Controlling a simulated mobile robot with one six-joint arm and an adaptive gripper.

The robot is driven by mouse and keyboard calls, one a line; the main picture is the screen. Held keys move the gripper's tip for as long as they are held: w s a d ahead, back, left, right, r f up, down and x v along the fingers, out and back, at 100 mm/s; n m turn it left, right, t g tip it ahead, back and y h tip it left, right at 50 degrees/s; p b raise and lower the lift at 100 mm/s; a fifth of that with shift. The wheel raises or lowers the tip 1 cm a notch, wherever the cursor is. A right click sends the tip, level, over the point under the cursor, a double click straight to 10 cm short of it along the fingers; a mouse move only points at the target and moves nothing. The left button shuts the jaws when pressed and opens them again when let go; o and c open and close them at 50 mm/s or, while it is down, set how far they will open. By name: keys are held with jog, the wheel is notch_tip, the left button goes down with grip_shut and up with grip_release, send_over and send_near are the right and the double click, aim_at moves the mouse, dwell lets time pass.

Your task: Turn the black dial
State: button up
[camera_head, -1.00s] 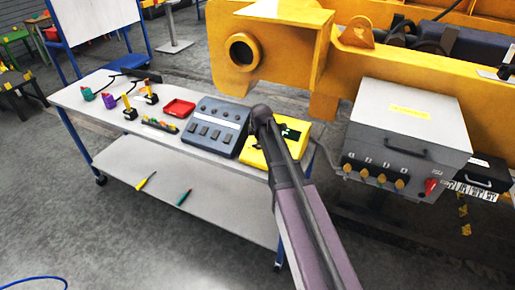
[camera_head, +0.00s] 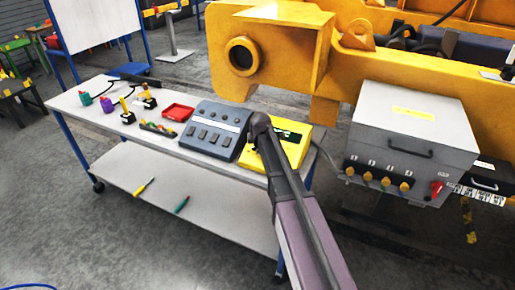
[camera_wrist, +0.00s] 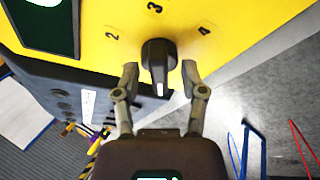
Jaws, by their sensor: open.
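The black dial (camera_wrist: 158,58) is on the yellow panel (camera_wrist: 230,20) in the wrist view, with a white pointer mark on its lower end. The numbers 2, 3 and 4 are printed around its far side. My gripper (camera_wrist: 158,80) is open, with one finger on each side of the dial and a small gap apparent at each. The yellow box (camera_head: 291,150) stands at the right end of the table in the head view. My arm hides part of it, and the dial and my fingertips cannot be made out there.
A grey control box (camera_head: 215,130) stands left of the yellow box. A red tray (camera_head: 178,113) and several small tools lie further left on the white table (camera_head: 75,103). A grey cabinet (camera_head: 412,120) and a large yellow machine frame (camera_head: 270,50) are to the right and behind.

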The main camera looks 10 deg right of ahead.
grip_shut()
jog(key=shift+m, duration=0.4)
jog(key=m+t+b, duration=0.1)
jog(key=m, duration=0.4)
jog(key=shift+s, duration=0.1)
jog(key=m, duration=0.3)
jog(key=m+t+h+b, duration=0.1)
jog(key=m, duration=0.2)
jog(key=shift+t+h, duration=0.3)
